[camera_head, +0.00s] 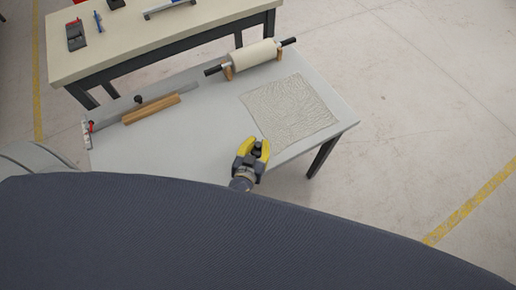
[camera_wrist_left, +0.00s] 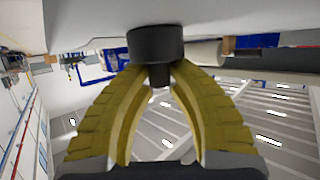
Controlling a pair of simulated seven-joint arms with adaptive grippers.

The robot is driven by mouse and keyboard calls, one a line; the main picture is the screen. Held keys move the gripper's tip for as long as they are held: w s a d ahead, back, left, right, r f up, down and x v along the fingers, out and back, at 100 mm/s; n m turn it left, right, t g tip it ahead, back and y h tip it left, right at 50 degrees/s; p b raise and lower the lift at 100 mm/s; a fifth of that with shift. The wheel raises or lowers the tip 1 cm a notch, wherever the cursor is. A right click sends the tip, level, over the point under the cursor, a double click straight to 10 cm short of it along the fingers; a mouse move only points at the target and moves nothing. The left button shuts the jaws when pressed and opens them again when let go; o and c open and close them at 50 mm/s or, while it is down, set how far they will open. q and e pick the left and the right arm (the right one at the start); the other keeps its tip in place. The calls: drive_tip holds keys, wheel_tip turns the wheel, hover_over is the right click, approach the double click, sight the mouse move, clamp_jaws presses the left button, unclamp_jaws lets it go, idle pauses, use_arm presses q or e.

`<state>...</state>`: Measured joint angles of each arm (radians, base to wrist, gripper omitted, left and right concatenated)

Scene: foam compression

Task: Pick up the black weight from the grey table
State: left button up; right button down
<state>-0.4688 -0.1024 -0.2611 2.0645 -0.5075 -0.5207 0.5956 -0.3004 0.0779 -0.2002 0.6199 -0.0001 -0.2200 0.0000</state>
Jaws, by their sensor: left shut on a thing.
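The black weight (camera_wrist_left: 155,44) shows in the left wrist view as a wide round body with a narrower stem. The picture there is upside down. My left gripper (camera_wrist_left: 158,70) has its yellow fingers shut on the stem. In the head view, my left gripper (camera_head: 256,145) is over the near edge of the grey table (camera_head: 205,125), with the dark weight (camera_head: 258,147) partly hidden between its fingers. The weight is close to the tabletop; I cannot tell whether it touches it. My right gripper is not in view.
A wrinkled pale sheet (camera_head: 290,110) lies right of the gripper. A cream roller (camera_head: 253,55) rests on wooden supports behind it. A wooden bar (camera_head: 151,109) lies at the left beside a long grey strip. A cream-topped table (camera_head: 165,38) stands behind. The middle of the grey table is clear.

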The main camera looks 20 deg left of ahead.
use_arm(q)
clamp_jaws()
drive_tip(key=shift+r, duration=0.15)
